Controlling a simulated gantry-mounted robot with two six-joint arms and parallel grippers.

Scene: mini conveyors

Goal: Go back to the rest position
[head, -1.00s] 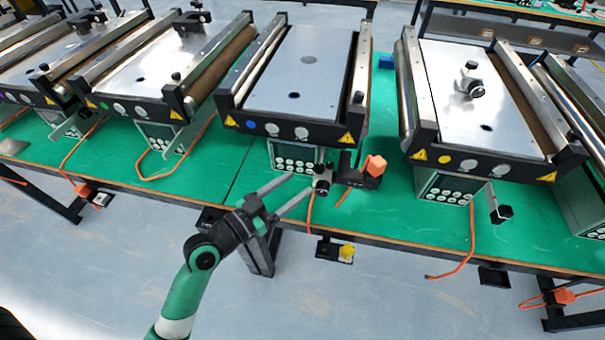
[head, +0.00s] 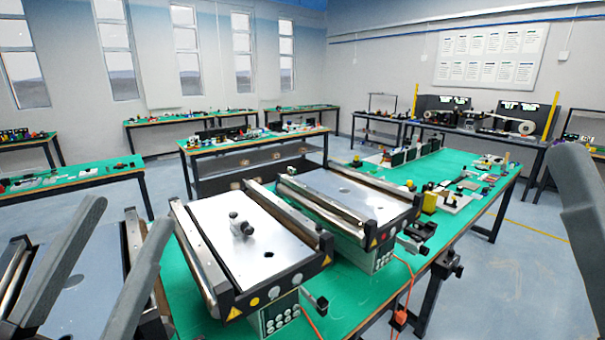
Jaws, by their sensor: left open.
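My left gripper (head: 131,214) is raised close to the camera at the lower left of the head view. Its two long grey fingers are apart, with nothing between them. It appears in front of a mini conveyor (head: 75,284) with a grey plate, which it partly covers. A large grey piece at the right edge looks like a finger of my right gripper (head: 588,215). The rest of that gripper is out of the picture, so its opening does not show.
A conveyor (head: 215,222) with a small metal fixture (head: 240,226) on it stands in the middle on the green table. Another conveyor (head: 375,203) is to its right. Small parts lie farther along. Floor is free at the right (head: 520,270). Other benches (head: 250,147) line the room.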

